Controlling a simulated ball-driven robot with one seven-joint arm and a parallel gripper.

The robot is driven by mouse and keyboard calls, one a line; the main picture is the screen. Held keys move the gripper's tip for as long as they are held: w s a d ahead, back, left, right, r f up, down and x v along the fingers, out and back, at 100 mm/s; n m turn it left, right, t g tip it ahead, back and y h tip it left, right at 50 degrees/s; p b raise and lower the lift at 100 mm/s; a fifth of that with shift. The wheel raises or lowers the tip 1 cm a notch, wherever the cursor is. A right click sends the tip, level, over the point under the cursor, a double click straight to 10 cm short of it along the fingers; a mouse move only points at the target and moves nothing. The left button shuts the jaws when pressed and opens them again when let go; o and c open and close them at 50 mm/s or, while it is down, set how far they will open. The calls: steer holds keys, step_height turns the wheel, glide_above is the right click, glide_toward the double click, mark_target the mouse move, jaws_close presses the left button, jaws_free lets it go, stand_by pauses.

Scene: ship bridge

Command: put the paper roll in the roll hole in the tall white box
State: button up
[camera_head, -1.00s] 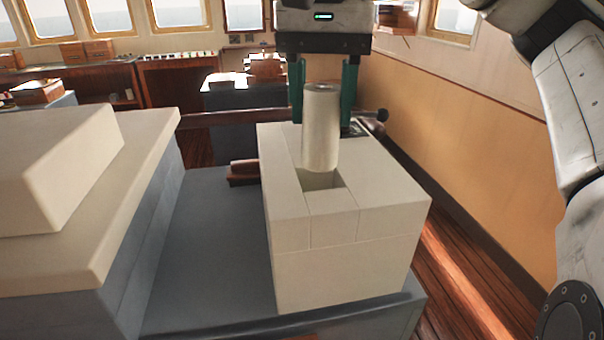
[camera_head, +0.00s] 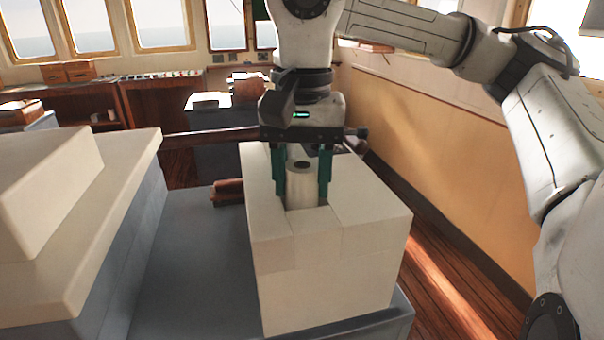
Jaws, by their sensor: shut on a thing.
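The tall white box (camera_head: 325,265) stands on a grey-blue surface in the middle of the view. The pale paper roll (camera_head: 302,187) is upright, with its lower part down inside the square roll hole in the box's top. Its upper part, with the dark core opening, shows above the front rim of the hole. My gripper (camera_head: 304,190) points down over the box with its green fingers on the left and right sides of the roll, shut on it. The bottom of the roll is hidden in the hole.
A white stepped block (camera_head: 60,215) on a grey base stands at the left. A dark wooden rail (camera_head: 205,139) runs behind the box, and a yellow-tan wall (camera_head: 430,145) lies to the right.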

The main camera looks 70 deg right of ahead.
steer(key=shift+s+f+b, duration=0.1)
steer(key=shift+f+b, duration=0.35)
steer(key=shift+f, duration=0.2)
steer(key=o, duration=1.2)
steer(key=shift+f, duration=0.15)
steer(key=shift+r+p, duration=0.65)
steer(key=shift+r, duration=0.25)
step_height(320, 180, up, 12)
